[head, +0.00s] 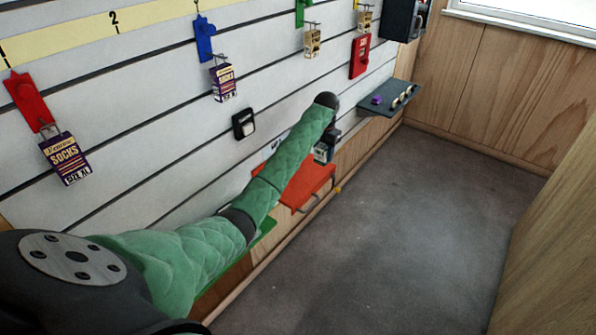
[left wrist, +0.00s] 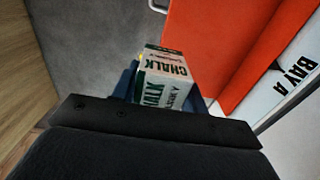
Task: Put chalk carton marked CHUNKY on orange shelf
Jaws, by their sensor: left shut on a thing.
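My left gripper (head: 326,150) is at the end of the green-sleeved arm, near the right end of the orange shelf (head: 306,186). In the left wrist view, its blue fingers (left wrist: 163,72) are shut on the chalk carton (left wrist: 166,66). The carton is pale with dark CHALK lettering; a smaller word on it is only partly readable and seems to end in KY. The orange shelf (left wrist: 222,45) shows bare just right of the carton in the wrist view. In the head view my arm hides part of the shelf and most of the carton. My right gripper is out of view.
A grey shelf (head: 388,98) with small items sticks out farther along the slatted wall. SOCKS boxes (head: 65,158) hang on hooks. A green shelf (head: 262,232) lies under my arm. A BAY A label (left wrist: 300,75) is beside the orange shelf. The grey floor is clear.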

